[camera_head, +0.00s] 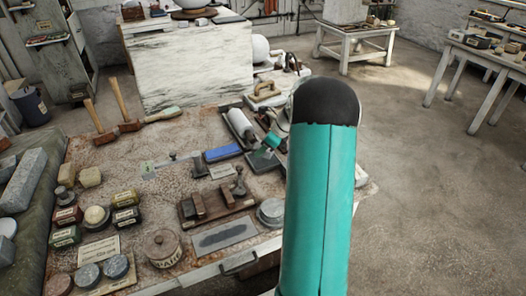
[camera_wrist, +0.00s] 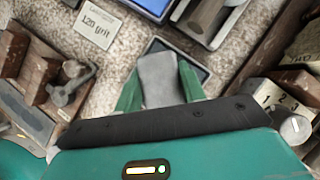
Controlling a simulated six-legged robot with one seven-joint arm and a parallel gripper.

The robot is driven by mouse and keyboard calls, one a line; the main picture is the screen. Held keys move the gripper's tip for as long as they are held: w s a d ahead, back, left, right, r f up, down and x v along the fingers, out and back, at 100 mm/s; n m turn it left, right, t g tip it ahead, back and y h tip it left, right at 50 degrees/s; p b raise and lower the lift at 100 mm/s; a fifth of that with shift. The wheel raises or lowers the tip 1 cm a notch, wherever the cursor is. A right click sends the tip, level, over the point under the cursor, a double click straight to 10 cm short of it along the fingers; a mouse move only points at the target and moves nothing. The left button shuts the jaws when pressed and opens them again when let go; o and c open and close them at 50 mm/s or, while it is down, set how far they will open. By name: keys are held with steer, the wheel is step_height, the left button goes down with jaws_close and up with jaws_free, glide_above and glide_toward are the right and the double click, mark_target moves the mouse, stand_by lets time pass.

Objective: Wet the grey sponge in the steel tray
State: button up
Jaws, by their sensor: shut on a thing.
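The grey sponge (camera_wrist: 158,76) is held between the two green fingers of my gripper (camera_wrist: 160,90) in the wrist view. A small dark tray with a pale metal rim (camera_wrist: 187,55), which looks like the steel tray, lies right below it. The sponge covers much of the tray. I cannot tell whether the sponge touches the bottom or hangs just above. In the head view my gripper (camera_head: 265,150) is low over the tray (camera_head: 268,165), and the sponge is too small there to make out clearly.
A blue block (camera_head: 222,153) lies left of the tray. A white roller-like cylinder (camera_head: 240,122) lies behind it. A wooden rack (camera_head: 215,208) stands in front. A "120 grit" card (camera_wrist: 98,24) lies on the bench.

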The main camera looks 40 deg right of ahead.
mark_target(256, 145)
steer(key=shift+r, duration=2.25)
